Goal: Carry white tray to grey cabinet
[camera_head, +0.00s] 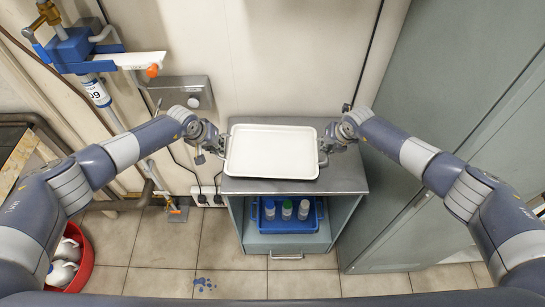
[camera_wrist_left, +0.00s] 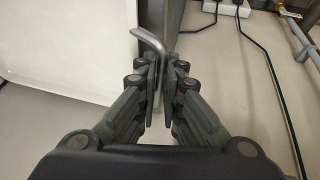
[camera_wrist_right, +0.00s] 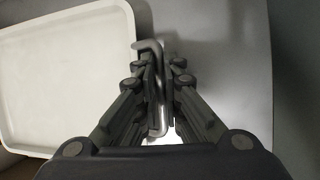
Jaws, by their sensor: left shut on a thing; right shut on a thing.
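The white tray (camera_head: 272,152) is a shallow rectangle with a raised rim, level and empty, over the top of the grey cabinet (camera_head: 345,178). I cannot tell whether it touches the top. My left gripper (camera_head: 222,143) is shut on the tray's left metal handle. In the left wrist view the fingers (camera_wrist_left: 165,75) pinch the bent grey handle beside the tray (camera_wrist_left: 70,45). My right gripper (camera_head: 326,143) is shut on the right handle. In the right wrist view the fingers (camera_wrist_right: 158,80) close on that handle beside the tray (camera_wrist_right: 70,70).
A blue crate (camera_head: 268,225) with several bottles stands on the cabinet's open shelf. A tall grey-green locker (camera_head: 440,110) stands close on the right. A blue and white wall fixture (camera_head: 85,55) is at upper left. A red basin (camera_head: 82,270) with white containers is at lower left.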

